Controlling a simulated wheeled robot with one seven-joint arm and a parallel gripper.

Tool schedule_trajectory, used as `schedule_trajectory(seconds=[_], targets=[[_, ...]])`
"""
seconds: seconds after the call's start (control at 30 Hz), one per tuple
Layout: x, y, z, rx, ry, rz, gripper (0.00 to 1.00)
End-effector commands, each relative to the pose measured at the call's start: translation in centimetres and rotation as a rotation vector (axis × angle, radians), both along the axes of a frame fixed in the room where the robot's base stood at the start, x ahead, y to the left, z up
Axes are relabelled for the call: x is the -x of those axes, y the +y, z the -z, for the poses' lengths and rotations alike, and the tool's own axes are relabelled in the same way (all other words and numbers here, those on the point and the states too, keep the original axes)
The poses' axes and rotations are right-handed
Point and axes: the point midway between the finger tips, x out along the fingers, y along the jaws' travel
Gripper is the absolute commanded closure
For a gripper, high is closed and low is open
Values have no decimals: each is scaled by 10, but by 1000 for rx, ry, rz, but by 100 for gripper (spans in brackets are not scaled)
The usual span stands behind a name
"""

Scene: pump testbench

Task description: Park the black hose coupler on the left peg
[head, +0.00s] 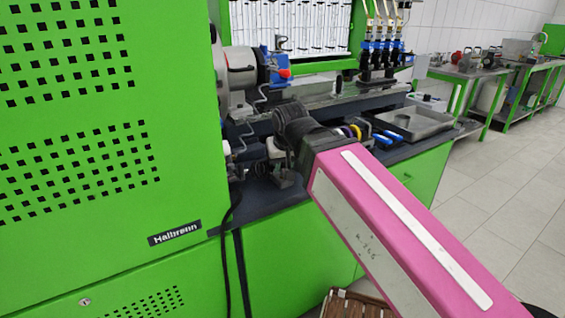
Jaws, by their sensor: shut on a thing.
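My pink arm reaches from the lower right to the bench and ends in a dark wrist (297,122) over the bench's left part. The wrist and arm hide my gripper's fingers and anything between them. A black hose (226,240) hangs down the bench front beside the green cabinet. Its upper end runs towards the clutter at the bench edge, left of my wrist. I cannot make out the black coupler itself, nor the left peg.
A green perforated cabinet (100,130) stands close on the left. A grey motor-like unit (240,72) with blue and red fittings sits behind my wrist. A metal tray (414,122) and blue-handled tools (385,137) lie to the right. Floor on the right (510,200) is clear.

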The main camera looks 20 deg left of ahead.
Motion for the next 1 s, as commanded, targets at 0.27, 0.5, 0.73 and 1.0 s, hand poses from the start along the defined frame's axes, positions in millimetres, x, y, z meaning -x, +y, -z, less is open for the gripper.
schedule_trajectory(seconds=[0.27,0.5,0.73,1.0], targets=[[0,0,1,0,0,0,100],[0,0,1,0,0,0,45],[0,0,1,1,1,0,35],[0,0,1,1,1,0,24]])
